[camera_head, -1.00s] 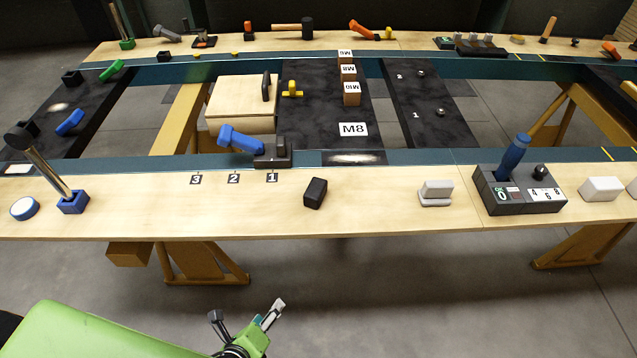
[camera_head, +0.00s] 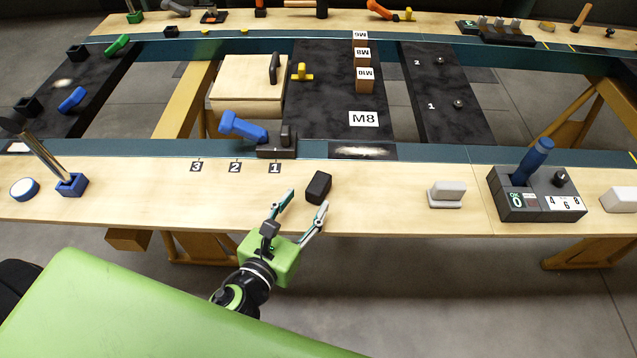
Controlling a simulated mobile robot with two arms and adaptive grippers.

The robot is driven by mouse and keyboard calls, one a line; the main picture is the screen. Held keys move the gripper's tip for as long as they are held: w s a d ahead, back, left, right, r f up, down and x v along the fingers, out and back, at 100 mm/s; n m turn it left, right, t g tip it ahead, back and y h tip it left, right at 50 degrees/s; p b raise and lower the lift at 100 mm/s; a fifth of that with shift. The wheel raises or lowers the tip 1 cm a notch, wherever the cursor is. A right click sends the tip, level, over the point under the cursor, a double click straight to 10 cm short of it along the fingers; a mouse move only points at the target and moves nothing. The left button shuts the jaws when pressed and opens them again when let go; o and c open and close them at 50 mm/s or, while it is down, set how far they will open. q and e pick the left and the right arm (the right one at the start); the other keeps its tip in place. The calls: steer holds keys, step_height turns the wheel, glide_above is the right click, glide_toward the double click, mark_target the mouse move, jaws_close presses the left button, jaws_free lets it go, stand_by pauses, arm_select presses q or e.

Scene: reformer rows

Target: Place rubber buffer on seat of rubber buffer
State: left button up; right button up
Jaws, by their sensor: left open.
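A small black block (camera_head: 318,187), which looks like the rubber buffer, lies on the near wooden bench by itself. My left gripper (camera_head: 307,200) is open and empty, with its fingers pointing at the block from the near side. One fingertip is left of the block and the other is at its near right side. I cannot tell whether they touch it. I cannot tell for sure which thing is the seat; a dark stepped fixture (camera_head: 276,152) stands on the bench's far edge behind number tag 1. My right gripper is not in view.
A white block (camera_head: 446,194) and a grey control box with a blue lever (camera_head: 537,203) stand to the right. The bench around the block is clear.

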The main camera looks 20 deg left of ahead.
mark_target(319, 182)
arm_select(q)
steer(key=x, duration=0.3)
steer(key=p+x, duration=0.1)
steer(key=x, duration=0.4)
steer(key=shift+d+f, duration=0.1)
steer(key=shift+f, duration=0.1)
jaws_close()
